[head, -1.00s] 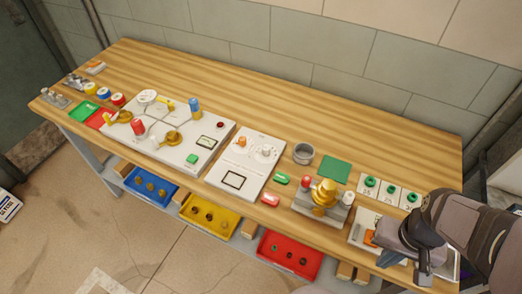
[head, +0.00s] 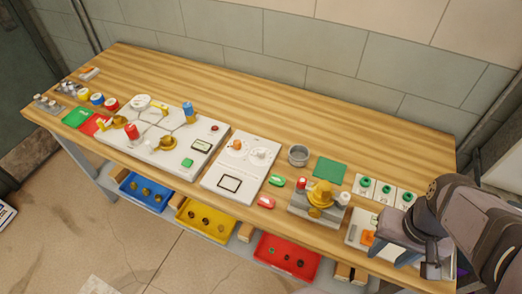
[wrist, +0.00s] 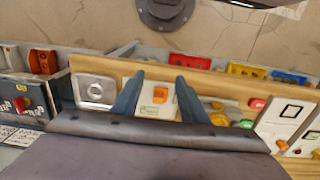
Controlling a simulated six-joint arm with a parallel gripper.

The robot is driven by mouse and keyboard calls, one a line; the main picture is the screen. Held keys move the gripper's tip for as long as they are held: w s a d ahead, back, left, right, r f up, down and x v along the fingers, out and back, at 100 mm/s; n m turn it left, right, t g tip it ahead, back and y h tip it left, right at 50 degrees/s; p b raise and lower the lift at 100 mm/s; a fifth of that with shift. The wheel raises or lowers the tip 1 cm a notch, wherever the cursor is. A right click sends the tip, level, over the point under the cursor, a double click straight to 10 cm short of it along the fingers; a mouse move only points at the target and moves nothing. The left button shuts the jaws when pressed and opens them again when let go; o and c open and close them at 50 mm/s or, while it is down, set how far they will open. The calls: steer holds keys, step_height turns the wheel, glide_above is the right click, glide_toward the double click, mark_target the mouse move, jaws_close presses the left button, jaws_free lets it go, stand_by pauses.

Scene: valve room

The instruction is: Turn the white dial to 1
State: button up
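The white dial (head: 259,153) sits on a pale panel (head: 227,166) near the middle of the bench, right of an orange dial (head: 237,146). Its pointer and marks are too small to read. The panel also shows in the wrist view (wrist: 276,124) at the right edge, with the orange dial (wrist: 282,145) on it. My gripper (wrist: 158,82) is open and empty, its two blue-grey fingers apart. In the head view it is over the right end of the bench, well right of the white dial and apart from it.
A brass valve on a grey block (head: 318,202) stands between my gripper and the panel. A grey cup (head: 298,155) and green mat (head: 330,168) lie right of the panel. Another white board (head: 184,159) is on its left. The bench's back strip is clear.

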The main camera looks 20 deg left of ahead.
mark_target(261, 152)
steer(key=w+a+n+t+y+b, duration=0.1)
steer(key=w+a+t+b, duration=0.1)
steer(key=w+a, duration=0.3)
steer(key=w+a+n+t+y+b, duration=0.1)
steer(key=w+a+t+y+b, duration=0.1)
steer(key=w+a, duration=0.3)
steer(key=w+a+n+t+y+b, duration=0.1)
steer(key=w+a, duration=0.3)
steer(key=a, duration=0.7)
steer(key=shift+w+a+n+t+y+b, duration=0.1)
steer(key=shift+w+n+t+y+b, duration=0.3)
steer(key=shift+n+t+b, duration=0.15)
steer(key=w+a+t+b, duration=0.2)
steer(key=a+t+b, duration=0.4)
steer(key=a, duration=1.1)
steer(key=shift+n+t+y, duration=0.25)
steer(key=shift+y, duration=0.05)
steer(key=f, duration=0.9)
steer(key=shift+w+a, duration=0.1)
steer(key=shift+w, duration=0.15)
steer(key=shift+p+x, duration=0.5)
steer(key=shift+x, duration=3.15)
jaws_close()
